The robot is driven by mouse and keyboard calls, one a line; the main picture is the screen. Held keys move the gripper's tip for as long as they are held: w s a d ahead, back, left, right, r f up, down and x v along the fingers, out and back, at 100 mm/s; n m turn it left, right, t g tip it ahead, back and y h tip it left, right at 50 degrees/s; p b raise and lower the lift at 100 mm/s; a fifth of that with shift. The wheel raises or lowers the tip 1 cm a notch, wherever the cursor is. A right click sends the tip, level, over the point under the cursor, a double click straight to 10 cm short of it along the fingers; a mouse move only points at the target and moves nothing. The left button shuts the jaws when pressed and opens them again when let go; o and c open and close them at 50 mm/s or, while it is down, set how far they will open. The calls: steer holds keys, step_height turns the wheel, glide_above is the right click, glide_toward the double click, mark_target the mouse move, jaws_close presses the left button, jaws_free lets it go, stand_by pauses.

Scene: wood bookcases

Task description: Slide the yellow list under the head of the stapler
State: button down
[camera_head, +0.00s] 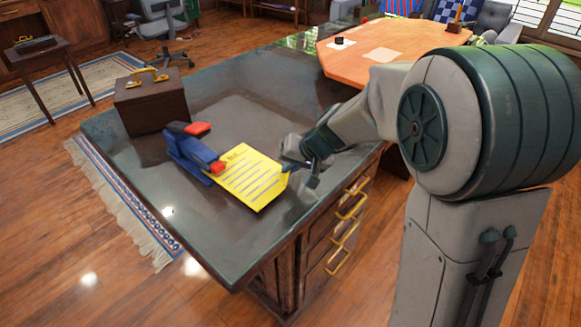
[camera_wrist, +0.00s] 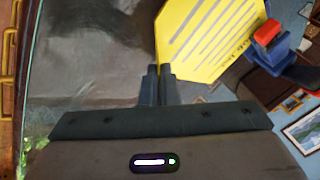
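The yellow list (camera_head: 254,180) is a flat sheet with printed lines, over the dark desk top; its left edge reaches the front of the stapler. The blue stapler (camera_head: 190,151) with red ends stands left of it. I cannot tell whether the list's edge is under the head or only beside it. My gripper (camera_head: 288,168) is at the list's right edge. In the wrist view the fingers (camera_wrist: 158,72) are close together with the edge of the list (camera_wrist: 205,40) between them. The stapler's red and blue end (camera_wrist: 268,34) shows beyond the list.
A dark brown box (camera_head: 150,105) with a yellow handle stands on the desk behind the stapler. The dark desk top (camera_head: 235,115) is bare behind the list and in front of it. An orange wooden table (camera_head: 400,45) adjoins the desk at the back right.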

steer(key=c, duration=1.6)
jaws_free()
steer(key=p+v, duration=0.2)
steer(key=v, duration=1.2)
steer(key=shift+w, duration=0.15)
